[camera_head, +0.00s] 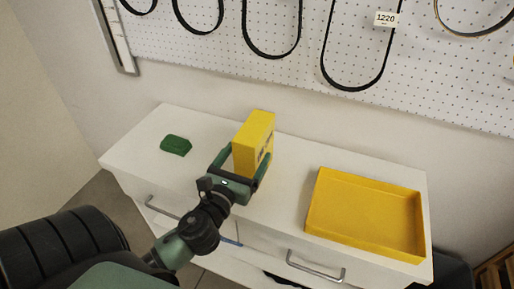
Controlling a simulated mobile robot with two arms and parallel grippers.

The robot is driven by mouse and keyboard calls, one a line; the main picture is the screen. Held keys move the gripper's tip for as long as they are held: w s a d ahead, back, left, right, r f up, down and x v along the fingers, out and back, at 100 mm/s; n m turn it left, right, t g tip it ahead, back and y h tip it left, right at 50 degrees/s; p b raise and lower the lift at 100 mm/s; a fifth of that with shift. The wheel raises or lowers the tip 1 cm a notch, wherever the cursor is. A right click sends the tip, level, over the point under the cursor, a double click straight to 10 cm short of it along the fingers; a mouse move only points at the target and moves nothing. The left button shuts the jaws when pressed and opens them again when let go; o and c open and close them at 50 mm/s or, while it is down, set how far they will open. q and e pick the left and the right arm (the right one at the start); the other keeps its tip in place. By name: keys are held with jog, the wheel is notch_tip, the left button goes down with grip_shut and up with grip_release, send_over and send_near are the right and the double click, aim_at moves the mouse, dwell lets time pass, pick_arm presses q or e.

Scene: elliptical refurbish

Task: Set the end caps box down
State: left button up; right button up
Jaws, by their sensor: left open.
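The yellow end caps box (252,141) stands upright at the middle of the white cabinet top. My left gripper (247,166) is at the box, with one finger on each side of it. Its jaws are open around the box's lower part. The box's base is partly hidden by the gripper, so I cannot tell for certain that it rests on the top. My right gripper is not in view.
A yellow tray (366,216), empty, lies on the right of the white cabinet (290,185). A small green object (175,145) lies at the left. A pegboard (215,45) with black belts is on the wall behind. Cabinet top between box and tray is clear.

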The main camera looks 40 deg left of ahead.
aim_at(255, 136)
pick_arm(q)
jog(key=x, duration=0.2)
jog(key=p+x, duration=0.1)
jog(key=x, duration=0.1)
jog(key=p+x, duration=0.1)
jog(key=x, duration=0.2)
jog(key=shift+a+r, duration=0.15)
jog(key=shift+a, duration=0.15)
jog(key=shift+w, duration=0.2)
grip_shut()
